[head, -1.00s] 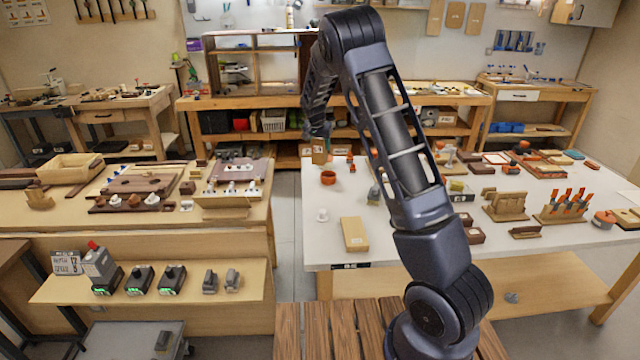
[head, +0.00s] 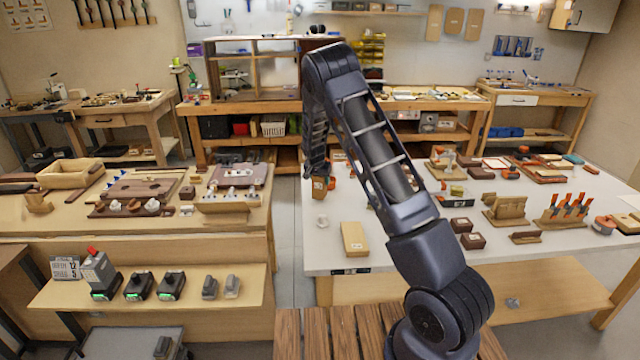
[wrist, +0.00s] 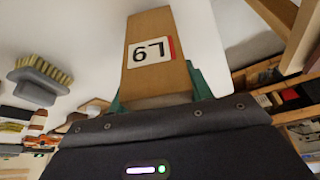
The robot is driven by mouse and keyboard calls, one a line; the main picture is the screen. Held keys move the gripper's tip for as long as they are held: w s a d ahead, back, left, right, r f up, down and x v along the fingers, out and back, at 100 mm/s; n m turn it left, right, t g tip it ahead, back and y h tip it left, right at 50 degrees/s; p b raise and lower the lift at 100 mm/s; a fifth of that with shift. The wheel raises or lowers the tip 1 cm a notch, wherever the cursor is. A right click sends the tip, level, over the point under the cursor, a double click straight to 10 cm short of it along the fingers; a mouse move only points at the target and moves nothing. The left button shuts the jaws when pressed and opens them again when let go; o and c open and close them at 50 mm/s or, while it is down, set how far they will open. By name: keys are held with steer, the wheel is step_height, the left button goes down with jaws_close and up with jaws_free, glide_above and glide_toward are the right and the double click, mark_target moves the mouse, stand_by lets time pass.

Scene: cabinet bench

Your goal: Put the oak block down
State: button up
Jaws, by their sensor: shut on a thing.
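My gripper (head: 322,175) is shut on the oak block (head: 319,188), which hangs at the left edge of the white table in the head view. In the wrist view the oak block (wrist: 148,38) stands out between the green fingers (wrist: 198,82), with a white label in upside-down black characters and a red stripe. The arm and gripper hide part of the block's upper end. I cannot tell whether its lower end is above the tabletop or touching it.
The white table (head: 400,245) has a bare front area. Dark blocks (head: 472,241) and wooden racks (head: 506,210) stand to the right. A gap of floor (head: 284,215) separates the left bench.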

steer(key=shift+f, duration=0.7)
steer(key=o, duration=1.1)
steer(key=shift+f, duration=0.1)
steer(key=shift+o, duration=0.2)
steer(key=v, duration=1.1)
steer(key=s+d+r+n+y, duration=0.1)
steer(key=s+d+r, duration=0.7)
steer(key=s+r, duration=0.3)
steer(key=s+d+r+n+y, duration=0.1)
steer(key=s+d+r, duration=0.7)
steer(key=s+r, duration=0.3)
steer(key=s+d+r+n, duration=0.1)
steer(key=s+d, duration=0.1)
steer(key=s, duration=1.2)
steer(key=s+d+r+n, duration=0.1)
steer(key=s+d+r, duration=0.1)
steer(key=s, duration=1.3)
steer(key=shift+d+n+t, duration=0.3)
steer(key=shift+d, duration=0.4)
